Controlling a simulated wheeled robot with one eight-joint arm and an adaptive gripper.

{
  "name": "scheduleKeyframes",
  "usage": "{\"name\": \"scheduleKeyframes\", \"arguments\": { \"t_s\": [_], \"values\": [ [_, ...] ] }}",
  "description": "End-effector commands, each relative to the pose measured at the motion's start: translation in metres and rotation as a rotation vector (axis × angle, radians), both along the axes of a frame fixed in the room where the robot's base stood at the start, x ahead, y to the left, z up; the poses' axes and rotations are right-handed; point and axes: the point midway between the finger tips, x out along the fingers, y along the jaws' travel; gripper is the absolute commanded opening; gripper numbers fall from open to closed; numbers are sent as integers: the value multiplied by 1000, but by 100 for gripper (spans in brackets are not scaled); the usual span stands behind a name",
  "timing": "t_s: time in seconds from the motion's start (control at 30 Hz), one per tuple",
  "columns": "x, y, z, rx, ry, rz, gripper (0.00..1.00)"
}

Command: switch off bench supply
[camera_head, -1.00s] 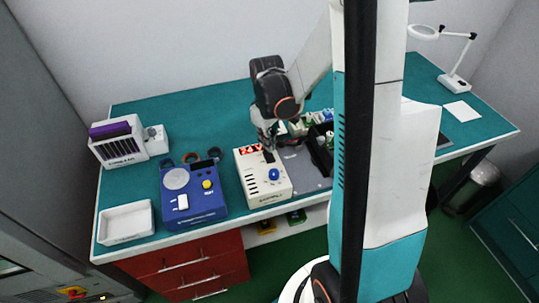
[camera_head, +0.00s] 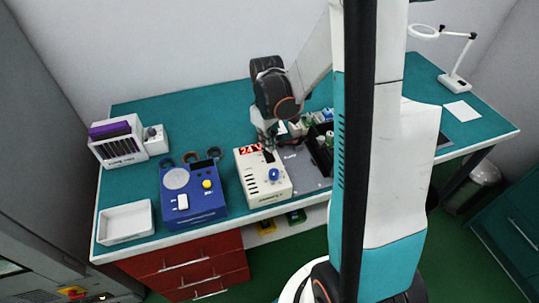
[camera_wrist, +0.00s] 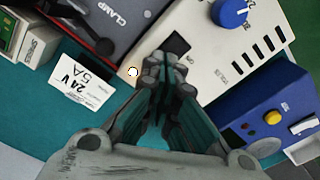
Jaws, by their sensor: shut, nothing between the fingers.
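In the head view my gripper (camera_head: 267,139) is over the supply's back end. I cannot tell whether it touches, or which way the switch is set.
A blue device (camera_head: 192,200) with a yellow knob stands left of the supply. A grey clamp plate (camera_head: 303,168) and a black bin (camera_head: 322,150) are on the right. A white tray (camera_head: 126,223) sits front left. A "24 V 5A" card (camera_wrist: 83,83) lies near my gripper.

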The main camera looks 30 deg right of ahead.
Motion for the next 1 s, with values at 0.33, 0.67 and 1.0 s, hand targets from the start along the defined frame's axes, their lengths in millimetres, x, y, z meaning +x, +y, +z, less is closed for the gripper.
{"name": "scheduleKeyframes", "arguments": {
  "t_s": [0.33, 0.67, 1.0],
  "values": [
    [0, 0, -6, 0, 0, 0, 0],
    [0, 0, -10, 0, 0, 0, 0],
    [0, 0, -14, 0, 0, 0, 0]
  ]
}}
